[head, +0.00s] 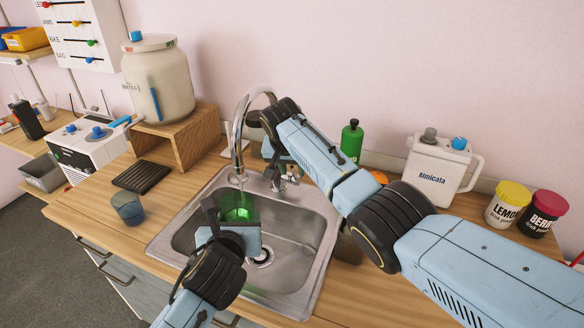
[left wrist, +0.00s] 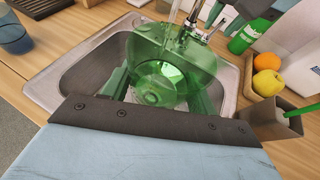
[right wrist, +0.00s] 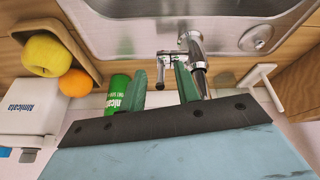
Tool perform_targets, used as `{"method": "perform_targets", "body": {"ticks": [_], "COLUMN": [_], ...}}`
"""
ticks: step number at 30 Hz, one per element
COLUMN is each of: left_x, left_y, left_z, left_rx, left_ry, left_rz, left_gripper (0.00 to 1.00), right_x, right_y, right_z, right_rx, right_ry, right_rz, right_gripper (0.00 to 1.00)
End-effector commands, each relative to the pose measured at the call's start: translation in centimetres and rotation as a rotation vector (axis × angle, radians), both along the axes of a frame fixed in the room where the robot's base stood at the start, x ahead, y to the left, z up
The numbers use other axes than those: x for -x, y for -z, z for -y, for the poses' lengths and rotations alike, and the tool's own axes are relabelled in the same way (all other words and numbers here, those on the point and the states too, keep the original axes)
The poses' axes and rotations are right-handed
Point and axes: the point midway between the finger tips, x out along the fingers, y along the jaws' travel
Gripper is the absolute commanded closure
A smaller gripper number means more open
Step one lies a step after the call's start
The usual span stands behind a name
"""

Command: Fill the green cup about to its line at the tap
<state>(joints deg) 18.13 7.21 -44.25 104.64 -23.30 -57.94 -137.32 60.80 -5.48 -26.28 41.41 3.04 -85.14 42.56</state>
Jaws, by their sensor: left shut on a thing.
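The see-through green cup (head: 241,207) is held upright over the sink under the spout of the tap (head: 237,135). My left gripper (head: 232,214) is shut on it. In the left wrist view the cup (left wrist: 185,72) fills the space between the fingers, and a thin clear stream seems to come down into it. The water level and the line cannot be made out. My right gripper (head: 285,172) is at the tap's base. In the right wrist view its fingers (right wrist: 163,92) stand apart, open, close to the tap lever (right wrist: 162,68).
The steel sink (head: 300,285) lies under both grippers. A blue cup (head: 128,208) and a dark mat (head: 142,176) are at its left. A green bottle (head: 352,140), a white jug (head: 437,168) and two lidded tubs (head: 507,205) stand at the right.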

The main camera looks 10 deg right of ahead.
Motion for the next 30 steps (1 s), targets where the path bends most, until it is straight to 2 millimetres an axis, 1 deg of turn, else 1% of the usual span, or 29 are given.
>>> {"method": "perform_targets", "body": {"ticks": [6,8,12,14,23,30], "left_x": [-0.01,-0.01,-0.01,-0.01,-0.01,-0.01], "left_y": [-0.06,-0.06,-0.06,-0.06,-0.06,-0.06], "left_z": [0.01,0.0,0.01,0.01,0.0,0.0], "left_rx": [0.0,0.0,0.0,0.0,0.0,0.0], "left_ry": [0.0,0.0,0.0,0.0,0.0,0.0], "left_rz": [0.001,0.001,0.001,0.001,0.001,0.001], "left_gripper": [0.68,0.68,0.68,0.68,0.68,0.68], "right_x": [-0.03,-0.03,-0.02,-0.02,-0.04,-0.66], "right_y": [-0.01,-0.01,-0.02,-0.02,-0.03,-0.4], "right_z": [-0.03,-0.03,-0.04,-0.04,-0.02,0.38], "right_rx": [0.0,0.0,0.0,0.0,-0.001,-0.022], "right_ry": [0.0,0.0,0.0,0.0,0.0,0.004], "right_rz": [0.001,0.001,0.001,0.001,0.0,-0.033], "right_gripper": [0.68,0.74,0.93,1.0,1.0,1.0]}}
